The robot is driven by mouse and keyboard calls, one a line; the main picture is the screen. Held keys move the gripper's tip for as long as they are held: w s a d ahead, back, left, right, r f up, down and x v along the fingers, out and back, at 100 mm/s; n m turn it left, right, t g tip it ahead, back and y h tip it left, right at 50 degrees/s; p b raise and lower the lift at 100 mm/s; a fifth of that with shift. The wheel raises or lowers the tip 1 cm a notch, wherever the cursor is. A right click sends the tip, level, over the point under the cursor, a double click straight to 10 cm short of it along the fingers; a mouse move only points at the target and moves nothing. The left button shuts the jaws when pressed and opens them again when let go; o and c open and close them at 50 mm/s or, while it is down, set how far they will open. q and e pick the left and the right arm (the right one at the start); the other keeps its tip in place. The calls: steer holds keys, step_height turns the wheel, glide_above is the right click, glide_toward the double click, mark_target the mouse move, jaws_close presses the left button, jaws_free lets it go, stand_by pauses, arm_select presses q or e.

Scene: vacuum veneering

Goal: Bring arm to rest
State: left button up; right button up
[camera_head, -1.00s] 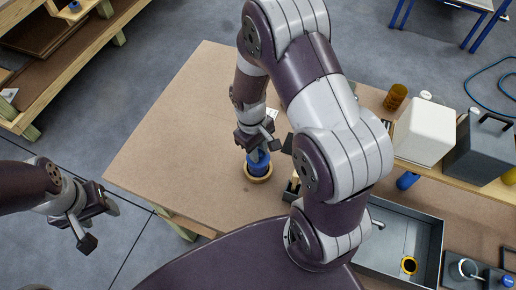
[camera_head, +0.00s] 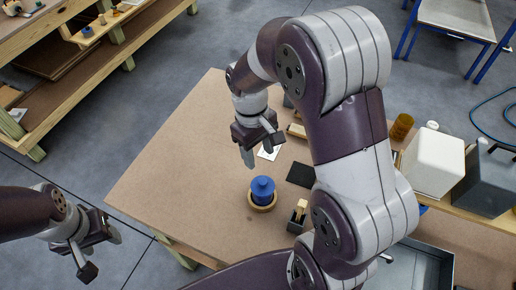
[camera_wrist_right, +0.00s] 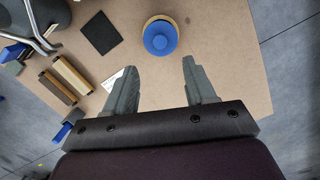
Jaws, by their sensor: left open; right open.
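That object sits on a round wooden base on the table. In the right wrist view the blue object (camera_wrist_right: 160,38) lies beyond the open fingertips (camera_wrist_right: 158,64), apart from them. My left gripper (camera_head: 100,252) is open and empty, out beyond the table's left edge over the floor.
The wooden table (camera_head: 180,170) is bare on its left side. A black square (camera_head: 301,174), a white card (camera_head: 270,151) and a small holder (camera_head: 298,218) lie near the blue object. A white box (camera_head: 433,162) and a grey box (camera_head: 484,182) stand at right. A wooden shelf (camera_head: 60,90) is at upper left.

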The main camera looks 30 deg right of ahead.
steer(key=s+a+m+t, duration=0.2)
steer(key=s+m+t, duration=0.1)
steer(key=s, duration=0.3)
steer(key=shift+f+y, duration=0.3)
steer(key=shift+f, duration=0.05)
steer(key=shift+w, duration=0.1)
stand_by(1.4)
